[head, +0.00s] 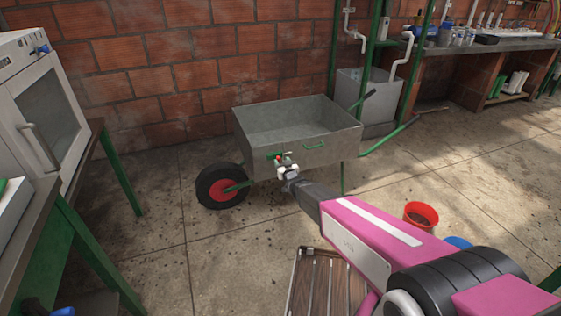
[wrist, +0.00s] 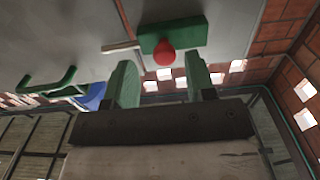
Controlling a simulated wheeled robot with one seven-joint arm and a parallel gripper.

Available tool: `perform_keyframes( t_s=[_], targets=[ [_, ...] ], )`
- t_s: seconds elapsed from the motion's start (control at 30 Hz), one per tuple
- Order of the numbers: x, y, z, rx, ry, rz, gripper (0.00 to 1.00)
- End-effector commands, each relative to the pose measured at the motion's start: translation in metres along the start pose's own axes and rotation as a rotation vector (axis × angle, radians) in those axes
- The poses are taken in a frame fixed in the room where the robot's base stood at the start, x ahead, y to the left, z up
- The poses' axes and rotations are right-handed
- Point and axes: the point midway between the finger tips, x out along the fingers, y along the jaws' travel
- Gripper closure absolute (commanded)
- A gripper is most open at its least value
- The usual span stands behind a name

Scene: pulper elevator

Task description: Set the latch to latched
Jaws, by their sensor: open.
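The latch (head: 273,155) is a small green piece with a red knob on the front wall of a grey wheeled cart (head: 335,141). In the wrist view the latch shows as a green block (wrist: 188,36) with a round red knob (wrist: 165,57) and a thin pale rod (wrist: 120,47) to its left. My gripper (head: 285,161) is close in front of the latch. In the wrist view my gripper (wrist: 161,75) has its two green fingers apart, with the red knob just beyond the gap between their tips. I cannot tell whether they touch it. The gripper looks empty.
A red bucket (head: 421,214) and a wooden slatted piece (head: 325,283) are on the near side. Concrete floor left of the cart is clear.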

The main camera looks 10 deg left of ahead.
Motion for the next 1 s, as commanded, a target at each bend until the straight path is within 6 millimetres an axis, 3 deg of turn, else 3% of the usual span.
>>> perform_keyframes(
  t_s=[0.2,0.4,1.0],
  targets=[
    [-0.046,0.0,-0.002,0.0,-0.001,0.001,0.5],
    [-0.074,0.001,-0.002,0.001,0.001,0.001,0.5],
    [-0.08,0.005,-0.001,0.0,-0.012,0.01,0.5]
  ],
)
